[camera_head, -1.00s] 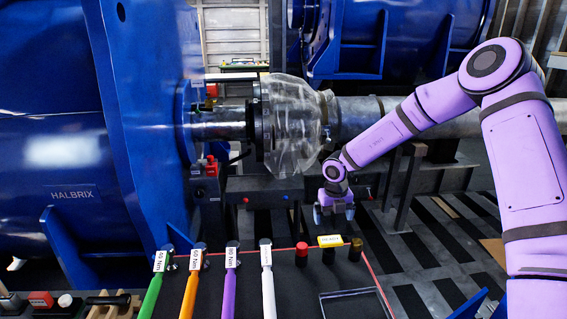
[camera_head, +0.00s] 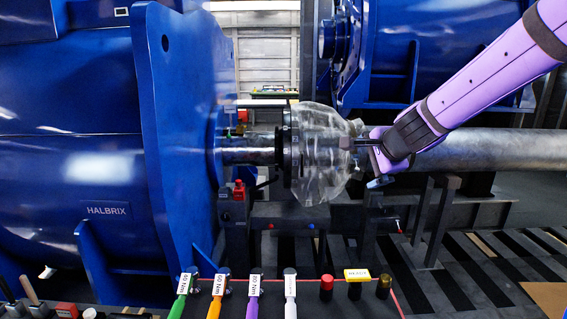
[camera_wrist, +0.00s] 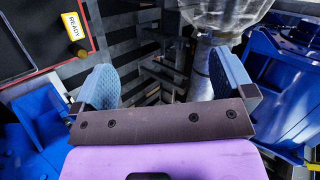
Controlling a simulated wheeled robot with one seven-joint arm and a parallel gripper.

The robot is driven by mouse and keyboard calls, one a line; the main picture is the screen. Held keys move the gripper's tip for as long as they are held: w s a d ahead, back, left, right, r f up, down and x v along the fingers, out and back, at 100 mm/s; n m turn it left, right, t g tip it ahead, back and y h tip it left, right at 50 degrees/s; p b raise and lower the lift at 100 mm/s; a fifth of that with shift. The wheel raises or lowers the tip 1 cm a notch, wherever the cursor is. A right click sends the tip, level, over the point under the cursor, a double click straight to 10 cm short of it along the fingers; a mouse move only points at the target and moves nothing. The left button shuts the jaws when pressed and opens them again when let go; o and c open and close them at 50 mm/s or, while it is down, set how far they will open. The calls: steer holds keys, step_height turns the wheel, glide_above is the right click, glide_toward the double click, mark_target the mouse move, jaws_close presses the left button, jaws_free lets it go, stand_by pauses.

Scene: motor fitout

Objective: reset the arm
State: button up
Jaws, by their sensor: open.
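My gripper (camera_wrist: 165,82) is open and empty in the wrist view, its two blue-grey padded fingers spread apart. In the head view my gripper (camera_head: 378,180) is small and partly hidden by its own wrist. There it appears just right of the clear shaft guard (camera_head: 322,155) and in front of the grey shaft. I cannot tell whether it touches either. My purple arm reaches in from the upper right.
Green, orange, purple and white torque wrenches (camera_head: 250,300) stand in a row at the front. Red, black and brass sockets and a yellow READY tag (camera_head: 356,274) are beside them. The blue HALBRIX motor (camera_head: 70,170) fills the left. Striped floor lies open at right.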

steer(key=s+d+r+n+g, duration=0.1)
steer(key=s+r+n, duration=0.25)
steer(key=s, duration=0.45)
steer(key=s+d+r+n+g, duration=0.1)
steer(key=s+r+n, duration=0.1)
steer(key=s+n, duration=0.4)
steer(key=s+d+f+n+g+h, duration=0.1)
steer(key=s+d, duration=0.3)
steer(key=s, duration=0.5)
steer(key=s+d+f+n+g+h, duration=0.1)
steer(key=s+d+n, duration=0.3)
steer(key=s, duration=0.6)
steer(key=shift+h, duration=0.5)
